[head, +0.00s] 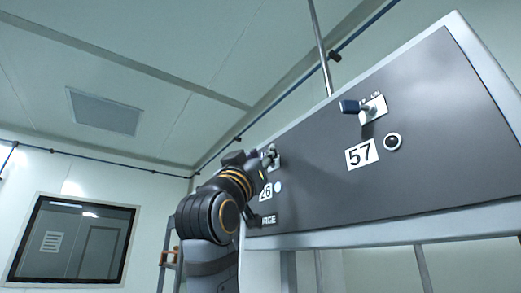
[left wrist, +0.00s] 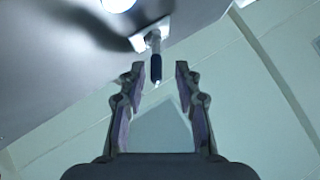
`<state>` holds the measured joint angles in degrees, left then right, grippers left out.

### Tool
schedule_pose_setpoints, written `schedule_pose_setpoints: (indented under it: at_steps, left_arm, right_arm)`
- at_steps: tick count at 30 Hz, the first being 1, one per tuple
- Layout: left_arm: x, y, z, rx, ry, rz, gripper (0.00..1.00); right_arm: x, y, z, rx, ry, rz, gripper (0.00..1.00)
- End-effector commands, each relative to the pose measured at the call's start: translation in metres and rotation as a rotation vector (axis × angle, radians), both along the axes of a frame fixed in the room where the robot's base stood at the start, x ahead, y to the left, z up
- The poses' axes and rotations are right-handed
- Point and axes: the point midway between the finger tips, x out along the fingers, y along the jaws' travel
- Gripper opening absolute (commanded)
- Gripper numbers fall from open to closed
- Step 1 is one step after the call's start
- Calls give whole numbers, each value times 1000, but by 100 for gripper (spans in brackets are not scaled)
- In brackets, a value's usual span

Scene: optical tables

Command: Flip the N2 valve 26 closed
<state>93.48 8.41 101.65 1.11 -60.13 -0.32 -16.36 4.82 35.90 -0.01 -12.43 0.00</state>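The label for valve 26 (head: 266,192) is on the dark panel, partly behind my left arm. My left gripper (head: 269,155) is at the panel beside that valve's pale plate (head: 277,161); its arm covers much of the area. In the left wrist view my left gripper (left wrist: 158,80) is open, with its two fingers apart. A dark blue valve handle (left wrist: 156,68) on a pale mount (left wrist: 150,34) lies just ahead, lined up with the gap between the fingertips. I see no contact with it. My right gripper is not in view.
Valve 57, with a blue handle (head: 350,106) and a label (head: 362,153), is to the right on the same panel (head: 440,105). A dark round button (head: 392,142) is beside that label. A pale round light (head: 278,187) is beside label 26. A vertical pole (head: 321,50) stands behind the panel.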

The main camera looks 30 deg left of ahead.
Motion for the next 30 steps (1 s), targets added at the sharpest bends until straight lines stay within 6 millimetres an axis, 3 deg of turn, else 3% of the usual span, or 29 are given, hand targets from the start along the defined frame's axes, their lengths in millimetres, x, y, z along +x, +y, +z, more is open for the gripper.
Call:
schedule_pose_setpoints:
  at_steps: [2, 4, 10, 17, 30]
  left_arm:
    - [0, 0, -1, 0, 0, 0, 33]
    - [0, 0, -1, 0, 0, 0, 26]
    - [0, 0, 0, 0, 0, 0, 0]
    - [0, 0, -1, 0, 0, -1, 0]
    - [-1, 8, -3, 0, 1, -163, 0]
  right_arm:
    - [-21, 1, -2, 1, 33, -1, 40]
    - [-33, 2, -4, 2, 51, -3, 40]
    - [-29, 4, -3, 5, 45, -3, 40]
    - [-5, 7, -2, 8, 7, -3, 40]
    - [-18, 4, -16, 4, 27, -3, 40]
